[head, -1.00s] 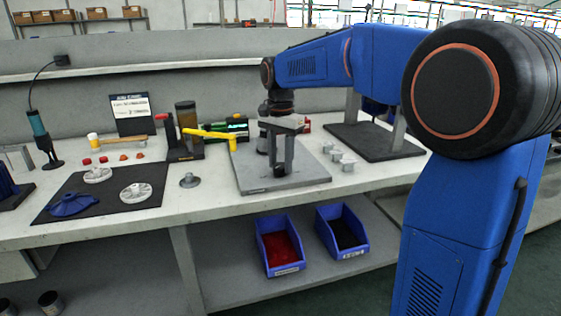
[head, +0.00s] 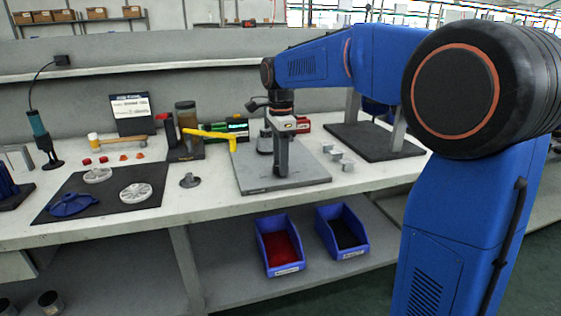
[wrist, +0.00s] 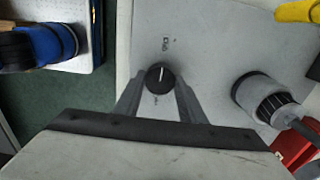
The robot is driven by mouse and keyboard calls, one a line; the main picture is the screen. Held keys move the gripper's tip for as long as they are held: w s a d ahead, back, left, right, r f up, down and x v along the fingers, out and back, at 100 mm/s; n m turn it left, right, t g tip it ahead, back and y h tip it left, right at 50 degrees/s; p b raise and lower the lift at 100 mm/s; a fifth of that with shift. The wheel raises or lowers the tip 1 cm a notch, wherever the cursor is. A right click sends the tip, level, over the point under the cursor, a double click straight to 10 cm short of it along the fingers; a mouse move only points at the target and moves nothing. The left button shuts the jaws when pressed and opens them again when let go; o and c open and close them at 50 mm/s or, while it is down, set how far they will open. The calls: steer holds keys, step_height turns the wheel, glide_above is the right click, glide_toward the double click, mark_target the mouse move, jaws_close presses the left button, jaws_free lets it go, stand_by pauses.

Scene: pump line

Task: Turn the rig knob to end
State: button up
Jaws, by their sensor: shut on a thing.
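The rig knob (wrist: 160,76) is a small round black knob with a white pointer line, on the grey rig plate (wrist: 210,40). In the wrist view the line points up, roughly toward a small printed mark (wrist: 165,44) that I cannot read surely. My gripper (wrist: 158,86) is shut on the knob, one finger on each side. In the head view my gripper (head: 281,172) points straight down at the rig plate (head: 253,178), seen nearly edge-on, and it hides the knob.
A round connector-like part (wrist: 268,98) stands on the plate beside the knob. Blue bins (head: 278,250) are on the shelf below.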

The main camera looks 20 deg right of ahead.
stand_by(0.4)
steer(key=o, duration=1)
steer(key=shift+o, duration=0.2)
step_height(320, 180, up, 18)
steer(key=shift+f, duration=0.25)
steer(key=shift+s+d, duration=0.1)
steer(key=s+d+f+n+t, duration=0.2)
steer(key=s+f+n, duration=0.7)
steer(key=s+f, duration=0.5)
steer(key=s+d+f+n+t, duration=0.2)
steer(key=s+d+f+n, duration=0.3)
steer(key=s+f, duration=0.9)
steer(key=s+n, duration=0.3)
steer(key=s, duration=0.2)
steer(key=shift+f+n+t, duration=0.15)
steer(key=shift+n+t, duration=0.25)
